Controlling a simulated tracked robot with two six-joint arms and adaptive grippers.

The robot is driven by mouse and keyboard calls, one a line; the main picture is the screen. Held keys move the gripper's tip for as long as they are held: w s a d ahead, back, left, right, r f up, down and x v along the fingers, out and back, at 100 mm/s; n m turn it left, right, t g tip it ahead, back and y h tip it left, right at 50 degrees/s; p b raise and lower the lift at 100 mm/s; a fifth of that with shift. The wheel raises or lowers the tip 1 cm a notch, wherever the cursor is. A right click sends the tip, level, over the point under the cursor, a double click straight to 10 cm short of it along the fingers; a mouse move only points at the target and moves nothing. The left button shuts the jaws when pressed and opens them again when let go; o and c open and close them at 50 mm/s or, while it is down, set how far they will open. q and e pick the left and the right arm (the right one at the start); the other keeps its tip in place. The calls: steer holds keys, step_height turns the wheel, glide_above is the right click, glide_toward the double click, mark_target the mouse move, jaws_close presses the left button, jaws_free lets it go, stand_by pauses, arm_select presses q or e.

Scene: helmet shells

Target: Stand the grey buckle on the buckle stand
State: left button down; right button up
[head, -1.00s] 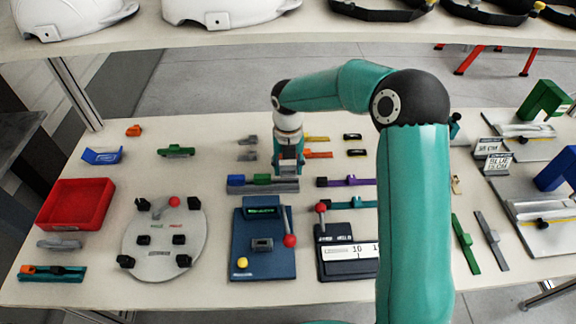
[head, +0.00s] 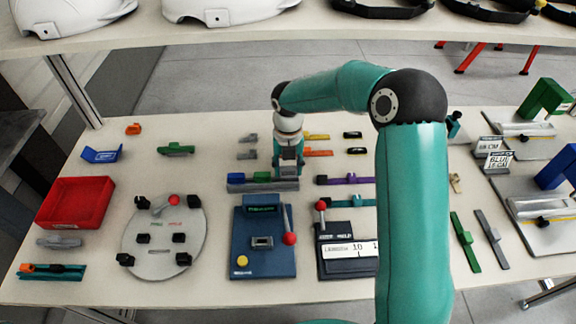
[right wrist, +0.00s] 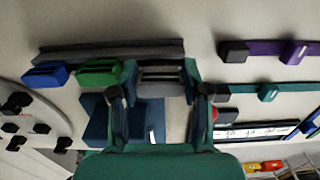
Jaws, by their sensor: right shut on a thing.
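The buckle stand is a long grey rail (head: 263,187) at the middle of the table in the head view. A blue buckle (head: 236,179) and a green buckle (head: 261,177) stand side by side on its left part. My right gripper (head: 288,172) is low over the rail's right end, just right of the green buckle. In the right wrist view, the gripper (right wrist: 160,72) is shut on the grey buckle (right wrist: 161,79), in line with the green buckle at the rail (right wrist: 105,52). Whether the grey buckle touches the rail is hard to tell. My left gripper is out of view.
In front is a blue fixture (head: 262,262) with a red-knobbed lever. A rail with a purple buckle (head: 337,181) lies to the right. Loose grey buckles (head: 248,154) and orange pieces (head: 319,153) lie behind. A red tray (head: 75,203) stands at left.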

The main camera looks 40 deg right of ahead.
steer(key=shift+f+b, duration=0.5)
steer(key=shift+f, duration=0.5)
steer(key=o, duration=1.1)
steer(key=shift+r, duration=0.2)
step_height(320, 180, up, 12)
steer(key=shift+f, duration=0.2)
